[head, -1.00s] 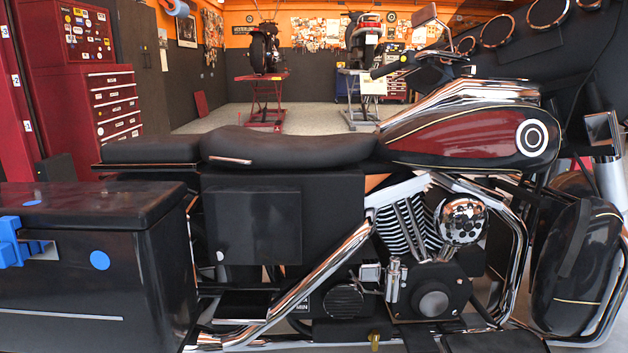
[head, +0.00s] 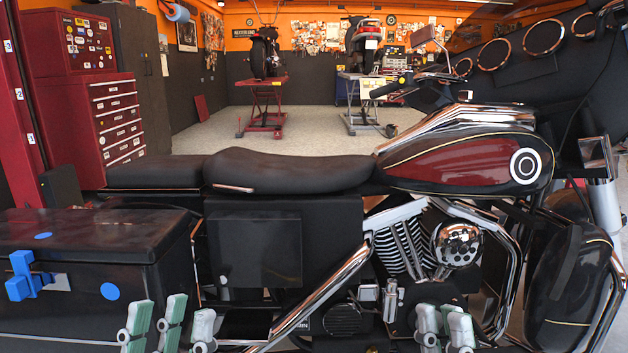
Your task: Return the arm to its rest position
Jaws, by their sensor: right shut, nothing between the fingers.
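In the head view, both my grippers show at the bottom edge, in front of the near motorcycle (head: 455,165). My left gripper (head: 170,312) has pale green fingers spread apart, with nothing seen between them. It is in front of the lower side of the black case at the left. My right gripper (head: 445,318) has its fingers close together, shut and empty, in front of the lower engine. The palms and most of both arms are below the picture.
The black case (head: 80,240) carries a blue latch-like part (head: 27,277). A red tool cabinet (head: 105,115) stands at the left. Behind, motorcycles stand on a red lift (head: 266,103) and a grey lift (head: 352,95). Open floor (head: 310,128) lies beyond the near motorcycle.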

